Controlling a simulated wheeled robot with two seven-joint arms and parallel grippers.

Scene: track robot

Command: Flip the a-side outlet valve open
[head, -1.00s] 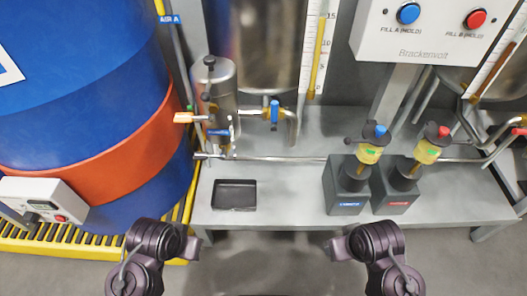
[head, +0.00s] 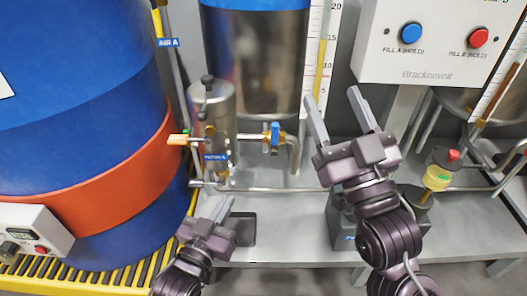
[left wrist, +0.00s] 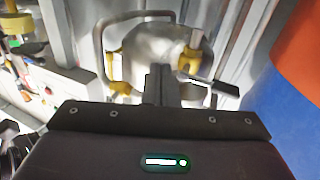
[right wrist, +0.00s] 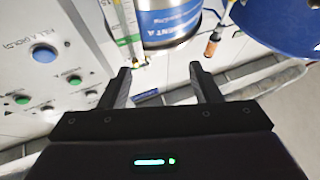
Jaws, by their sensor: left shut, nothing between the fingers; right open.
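A brass valve with a blue handle (head: 275,137) sits on the outlet pipe under the steel A tank (head: 255,60). Its handle stands upright in the picture, across the pipe. My left gripper (head: 224,208) is shut and empty, below and left of this valve and apart from it; its shut fingers also show in the left wrist view (left wrist: 161,84). My right gripper (head: 333,100) is open and empty, to the right of the valve and touching nothing visible; its spread fingers show in the right wrist view (right wrist: 160,80). I cannot single out the blue handle in either wrist view.
A steel filter canister (head: 212,112) with an orange-handled valve (head: 178,139) stands left of the outlet valve. A blue and red drum (head: 90,130) fills the left. A control box (head: 430,45) hangs upper right. A black tray (head: 241,229) and pumps sit on the bench.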

